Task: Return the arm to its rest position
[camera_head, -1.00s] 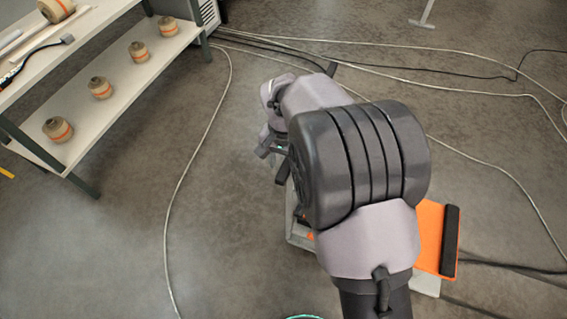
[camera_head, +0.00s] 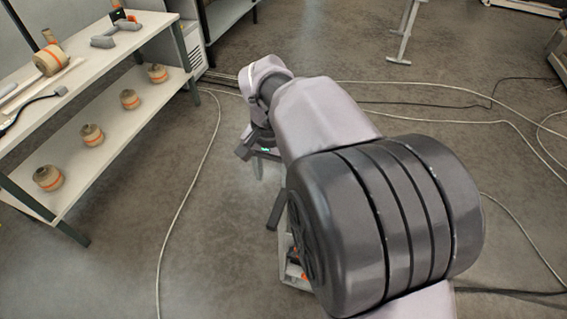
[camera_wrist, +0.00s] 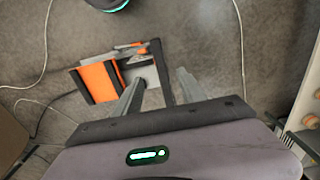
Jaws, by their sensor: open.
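My gripper (camera_wrist: 160,92) shows in the wrist view with its two grey fingers apart and nothing between them. It points down toward the floor, near an orange and grey box-like thing (camera_wrist: 100,80) that lies beyond the fingers. In the head view my arm stretches away from the camera, and my gripper (camera_head: 262,150) hangs at its far end above the floor. The fingertips are small there and partly hidden by the arm. The gripper touches nothing that I can see.
A two-level shelf table (camera_head: 110,115) stands at the left with several striped rolls on its lower board. Cables (camera_head: 190,190) run across the concrete floor. A grey stand (camera_head: 404,35) is at the back. The floor between table and arm is clear apart from a cable.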

